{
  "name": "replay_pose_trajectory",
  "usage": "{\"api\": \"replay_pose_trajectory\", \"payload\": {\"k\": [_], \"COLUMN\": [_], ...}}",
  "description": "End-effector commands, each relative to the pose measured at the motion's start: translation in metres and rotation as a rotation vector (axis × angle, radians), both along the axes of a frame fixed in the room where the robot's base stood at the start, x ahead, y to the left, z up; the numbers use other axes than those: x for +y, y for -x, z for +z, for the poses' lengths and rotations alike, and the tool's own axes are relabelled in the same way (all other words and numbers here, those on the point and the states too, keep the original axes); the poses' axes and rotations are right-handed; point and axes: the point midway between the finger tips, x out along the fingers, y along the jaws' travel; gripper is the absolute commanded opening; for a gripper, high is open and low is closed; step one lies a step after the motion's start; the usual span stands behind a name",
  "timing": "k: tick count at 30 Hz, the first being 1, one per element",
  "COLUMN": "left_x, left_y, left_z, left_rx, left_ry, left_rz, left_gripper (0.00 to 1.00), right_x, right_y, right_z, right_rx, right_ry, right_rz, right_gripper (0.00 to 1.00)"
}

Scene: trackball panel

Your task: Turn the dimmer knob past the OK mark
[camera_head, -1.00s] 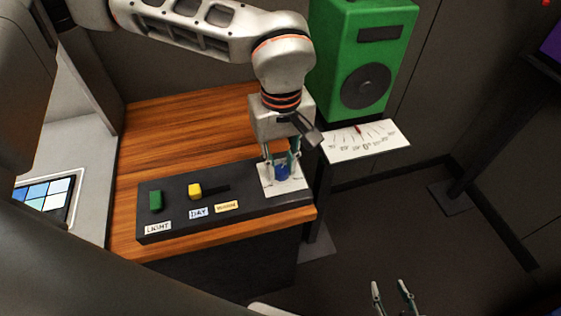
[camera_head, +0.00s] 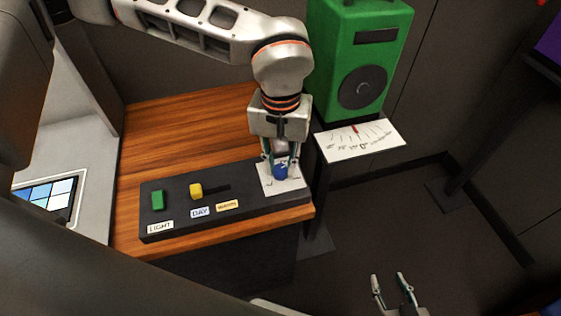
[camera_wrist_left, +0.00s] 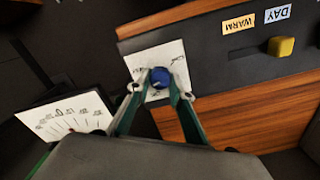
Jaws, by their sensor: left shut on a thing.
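The blue dimmer knob (camera_head: 281,171) stands on a white marked card (camera_head: 266,184) at the right end of the dark control panel (camera_head: 180,222). My left gripper (camera_head: 280,158) points down from above and is shut on the knob. In the left wrist view, the knob (camera_wrist_left: 160,77) sits between the two fingertips (camera_wrist_left: 160,84). Marks on the card (camera_wrist_left: 150,54) are too small to read, so I cannot tell where the OK mark is. My right gripper (camera_head: 393,280) is open and empty at the bottom right, away from the panel.
A green switch (camera_head: 157,200) and a yellow slider (camera_head: 196,190) are on the panel, with LIGHT, DAY and WARM labels. A white dial card with a red needle (camera_head: 355,129) stands before a green speaker (camera_head: 357,65). The wooden desktop (camera_head: 180,135) behind the panel is clear.

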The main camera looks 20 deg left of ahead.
Motion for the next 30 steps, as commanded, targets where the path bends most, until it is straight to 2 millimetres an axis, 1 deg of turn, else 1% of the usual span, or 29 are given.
{"api": "replay_pose_trajectory", "payload": {"k": [10,11,12,13,24,26,29,30], "left_x": [0.0,0.0,0.0,0.0,0.0,0.0,0.0,0.0], "left_y": [0.0,0.0,0.0,0.0,0.0,-0.001,-0.001,-0.001], "left_z": [0.0,0.0,0.0,0.0,0.002,0.006,0.019,0.027], "left_rx": [0.001,0.001,0.001,0.001,0.0,-0.001,-0.004,-0.004], "left_ry": [0.0,0.0,0.0,0.0,0.0,0.001,0.001,0.002], "left_rz": [-0.002,-0.002,-0.002,-0.002,-0.002,-0.002,-0.001,0.0], "left_gripper": [0.0,0.24,0.34,0.38,0.38,0.38,0.38,0.38], "right_x": [-0.001,-0.001,-0.001,-0.001,-0.002,-0.002,-0.002,-0.001], "right_y": [0.002,0.002,0.002,0.002,0.002,0.002,0.002,0.001], "right_z": [-0.004,-0.004,-0.005,-0.005,-0.003,-0.002,-0.002,-0.002], "right_rx": [0.008,0.009,0.009,0.009,0.005,0.005,0.005,0.005], "right_ry": [0.002,0.002,0.002,0.002,0.006,0.006,0.003,0.003], "right_rz": [0.0,0.0,0.0,0.0,0.001,0.001,0.0,0.0], "right_gripper": [0.4,0.4,0.4,0.4,0.4,0.4,0.4,0.4]}}
